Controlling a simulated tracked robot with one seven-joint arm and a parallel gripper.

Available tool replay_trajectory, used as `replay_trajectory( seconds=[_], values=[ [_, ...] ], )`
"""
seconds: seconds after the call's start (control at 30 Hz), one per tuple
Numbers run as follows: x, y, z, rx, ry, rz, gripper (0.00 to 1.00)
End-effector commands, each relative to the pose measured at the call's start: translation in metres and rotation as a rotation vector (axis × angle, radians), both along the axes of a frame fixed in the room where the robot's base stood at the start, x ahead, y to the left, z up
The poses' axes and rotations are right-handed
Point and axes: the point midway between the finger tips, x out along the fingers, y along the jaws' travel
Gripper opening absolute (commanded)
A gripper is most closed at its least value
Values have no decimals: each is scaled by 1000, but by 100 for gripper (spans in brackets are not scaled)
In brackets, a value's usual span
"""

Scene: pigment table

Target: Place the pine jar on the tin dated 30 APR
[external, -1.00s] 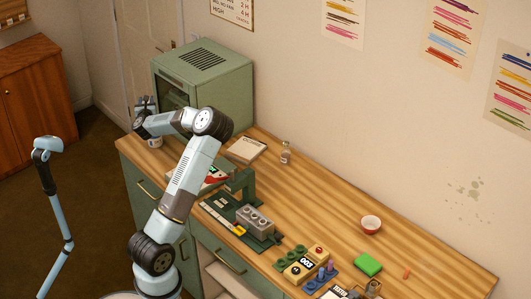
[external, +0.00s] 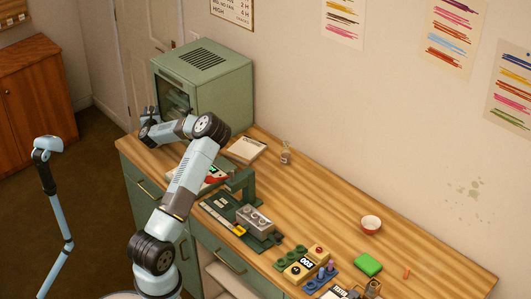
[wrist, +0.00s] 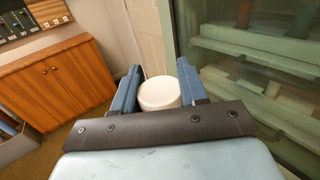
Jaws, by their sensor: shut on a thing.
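My gripper (external: 148,117) is at the table's left end, in front of the green cabinet. In the wrist view its two blue fingers (wrist: 161,85) are shut on a white round-topped object (wrist: 160,94). No label shows on it, so I cannot tell whether it is the pine jar. I cannot make out a tin dated 30 APR in either view.
The green cabinet (external: 205,75) stands close to the gripper; shelves show through its glass (wrist: 255,65).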

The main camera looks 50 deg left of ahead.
Motion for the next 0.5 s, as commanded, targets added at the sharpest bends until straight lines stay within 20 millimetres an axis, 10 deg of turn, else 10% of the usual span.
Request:
replay_trajectory(
  seconds=[0.3, 0.33, 0.5],
  values=[
    [0, 0, -1, 1, -1, 0, 8],
    [0, 0, -2, 1, -1, 0, 43],
    [0, 0, -1, 1, -1, 0, 60]
  ],
)
